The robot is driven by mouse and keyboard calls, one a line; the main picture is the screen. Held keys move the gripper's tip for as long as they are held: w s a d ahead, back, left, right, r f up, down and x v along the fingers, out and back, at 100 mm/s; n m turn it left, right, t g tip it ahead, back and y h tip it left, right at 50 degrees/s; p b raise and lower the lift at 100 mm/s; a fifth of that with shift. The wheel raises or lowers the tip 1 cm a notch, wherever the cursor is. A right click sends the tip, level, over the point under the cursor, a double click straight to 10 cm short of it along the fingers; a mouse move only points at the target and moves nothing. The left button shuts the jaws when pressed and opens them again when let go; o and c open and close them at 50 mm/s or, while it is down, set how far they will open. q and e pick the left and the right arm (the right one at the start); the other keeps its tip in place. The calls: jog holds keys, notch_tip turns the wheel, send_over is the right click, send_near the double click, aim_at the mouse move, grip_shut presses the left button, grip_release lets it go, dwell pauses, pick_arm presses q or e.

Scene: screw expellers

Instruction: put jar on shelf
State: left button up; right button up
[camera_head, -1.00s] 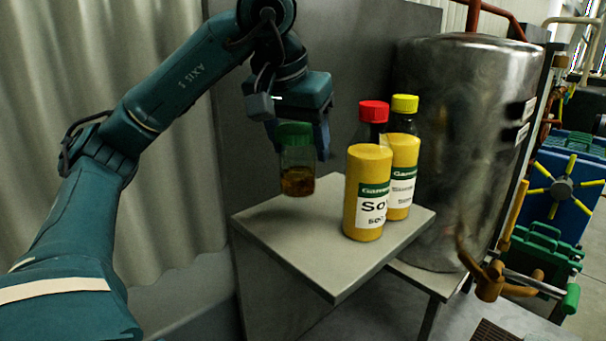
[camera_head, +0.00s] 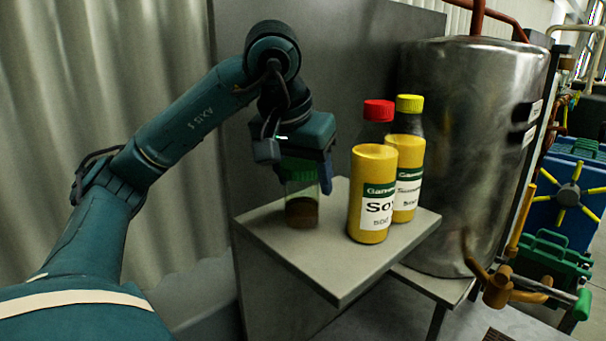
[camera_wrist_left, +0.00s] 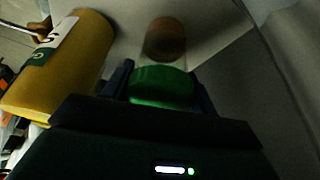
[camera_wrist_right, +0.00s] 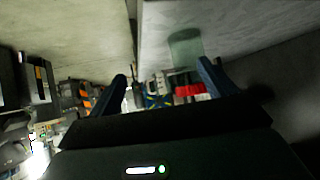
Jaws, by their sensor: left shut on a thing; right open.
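The jar (camera_head: 302,208) is clear with brown contents in its lower part and a green lid. My left gripper (camera_head: 302,172) is shut on it near the lid, from above. The jar is upright over the left part of the grey shelf (camera_head: 340,280), at or very near its surface; I cannot tell if it touches. In the left wrist view the green lid (camera_wrist_left: 162,88) sits between the fingers (camera_wrist_left: 162,90). My right gripper (camera_wrist_right: 165,88) shows only in the right wrist view, open with nothing between its fingers.
Two yellow-labelled bottles stand on the shelf right of the jar, one with a red cap (camera_head: 378,110) and one with a yellow cap (camera_head: 409,103). A large metal tank (camera_head: 470,150) stands behind to the right. The shelf's front left corner is clear.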

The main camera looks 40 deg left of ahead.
aim_at(301, 163)
pick_arm(q)
jog(key=o, duration=1.1)
pick_arm(e)
jog(key=shift+s, duration=0.1)
pick_arm(q)
jog(key=p+v, duration=0.2)
jog(key=v, duration=0.1)
jog(key=shift+w+r, duration=0.1)
jog(key=shift+w, duration=0.05)
pick_arm(e)
jog(key=shift+s+r, duration=0.1)
jog(key=shift+r, duration=0.5)
pick_arm(q)
jog(key=shift+v, duration=0.75)
jog(key=shift+s+r, duration=0.25)
jog(key=shift+r, duration=0.1)
jog(key=shift+v, duration=3.4)
pick_arm(e)
jog(key=shift+d+f, duration=0.15)
jog(key=shift+f, duration=0.2)
